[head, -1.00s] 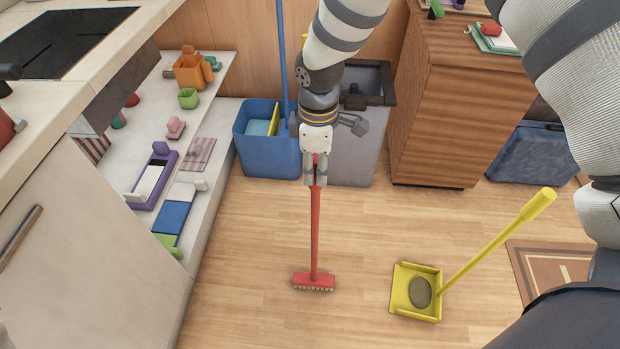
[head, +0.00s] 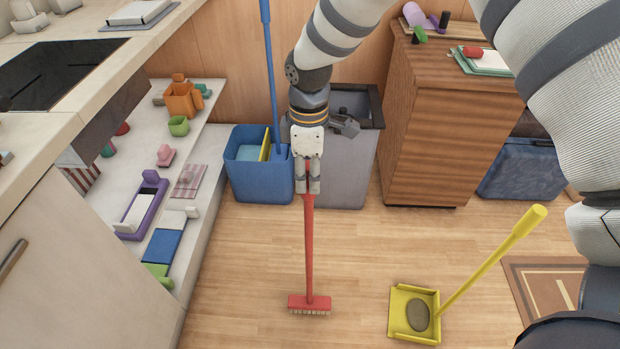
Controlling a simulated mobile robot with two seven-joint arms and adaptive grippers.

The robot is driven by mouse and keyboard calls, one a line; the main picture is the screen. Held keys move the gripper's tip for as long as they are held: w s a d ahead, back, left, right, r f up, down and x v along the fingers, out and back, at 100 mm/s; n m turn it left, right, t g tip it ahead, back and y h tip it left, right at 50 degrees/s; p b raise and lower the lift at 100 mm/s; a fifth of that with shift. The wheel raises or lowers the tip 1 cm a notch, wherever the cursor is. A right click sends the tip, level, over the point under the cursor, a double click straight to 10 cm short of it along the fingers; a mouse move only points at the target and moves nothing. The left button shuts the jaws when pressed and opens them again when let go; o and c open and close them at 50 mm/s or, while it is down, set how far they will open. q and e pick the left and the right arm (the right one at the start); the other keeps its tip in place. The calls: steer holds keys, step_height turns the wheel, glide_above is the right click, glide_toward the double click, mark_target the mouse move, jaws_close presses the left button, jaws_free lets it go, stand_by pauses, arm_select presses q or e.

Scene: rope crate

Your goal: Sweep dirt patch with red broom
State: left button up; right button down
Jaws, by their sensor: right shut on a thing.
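The red broom (head: 309,250) stands nearly upright on the wooden floor, its wide head (head: 309,304) low and its bristles at floor level. My right gripper (head: 308,190) is shut on the top of the broom's handle. A dark, grey-brown oval dirt patch (head: 418,315) lies within the tray of the yellow dustpan (head: 400,293), to the right of the broom head and apart from it. My left gripper is not in view.
A blue bucket (head: 248,185) with a blue pole and a grey bin (head: 345,180) stand behind the broom. A wooden cabinet (head: 430,140) is at the back right. A low shelf with toys (head: 215,150) borders the left. Floor between broom and dustpan is clear.

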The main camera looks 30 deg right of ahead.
mark_target(308, 165)
steer(key=shift+r+p, duration=0.55)
steer(key=shift+r, duration=1.7)
